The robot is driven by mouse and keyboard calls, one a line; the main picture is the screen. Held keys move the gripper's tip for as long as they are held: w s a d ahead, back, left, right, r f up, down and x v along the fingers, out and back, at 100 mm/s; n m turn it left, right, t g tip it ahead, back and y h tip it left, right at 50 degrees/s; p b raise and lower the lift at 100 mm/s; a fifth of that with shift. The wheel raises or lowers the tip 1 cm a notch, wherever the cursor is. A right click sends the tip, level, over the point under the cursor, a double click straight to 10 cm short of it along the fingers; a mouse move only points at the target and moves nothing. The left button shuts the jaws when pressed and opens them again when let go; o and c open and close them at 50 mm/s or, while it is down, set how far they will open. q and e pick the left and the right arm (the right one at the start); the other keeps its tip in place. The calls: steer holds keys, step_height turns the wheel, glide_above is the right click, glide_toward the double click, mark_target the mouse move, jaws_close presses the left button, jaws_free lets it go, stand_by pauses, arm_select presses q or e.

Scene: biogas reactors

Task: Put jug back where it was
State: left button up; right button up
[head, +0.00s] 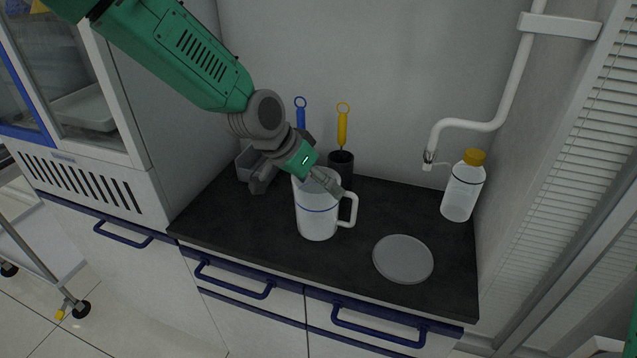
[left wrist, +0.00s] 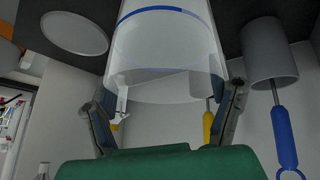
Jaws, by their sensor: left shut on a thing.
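A clear white jug (head: 317,218) with a blue line and a side handle is upright over the dark counter, left of a round grey disc (head: 403,258). I cannot tell whether its base touches the counter. My left gripper (head: 325,181) comes down from the upper left and is shut on the jug near its top. In the left wrist view the jug (left wrist: 165,45) fills the space between the two fingers (left wrist: 168,105). The gripper hides part of the jug's rim. The grey disc (left wrist: 75,33) also shows there, bare. My right gripper is not in view.
A bottle with a yellow cap (head: 462,188) stands at the right under a white pipe (head: 470,124). Behind the jug are a dark cup (head: 342,160), blue and yellow handled tools, and a grey container (head: 245,163). The counter's (head: 235,230) front left is clear.

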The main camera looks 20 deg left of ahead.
arm_select(q)
steer(key=shift+a, duration=0.3)
steer(key=o, duration=1.7)
steer(key=shift+a+f, duration=0.15)
steer(key=shift+a, duration=0.1)
steer(key=shift+d, duration=0.2)
steer(key=shift+r, duration=0.3)
steer(key=v, duration=1.1)
steer(key=s+a+f+n+g+y, duration=0.1)
steer(key=s+f+n, duration=0.1)
steer(key=s+f, duration=0.75)
steer(key=s+a+f+n+g+y, duration=0.15)
steer(key=s+f, duration=0.35)
steer(key=f, duration=0.9)
steer(key=s+a+f+g+y, duration=0.1)
steer(key=s+f, duration=0.3)
steer(key=s, duration=0.5)
steer(key=s+a+f+n+y, duration=0.1)
steer(key=s+a+f, duration=0.2)
steer(key=s+f, duration=0.2)
steer(key=s, duration=0.3)
steer(key=shift+s+a+f+g+p, duration=0.2)
steer(key=shift+s+a+g+p, duration=0.1)
steer(key=shift+s+a+g, duration=0.1)
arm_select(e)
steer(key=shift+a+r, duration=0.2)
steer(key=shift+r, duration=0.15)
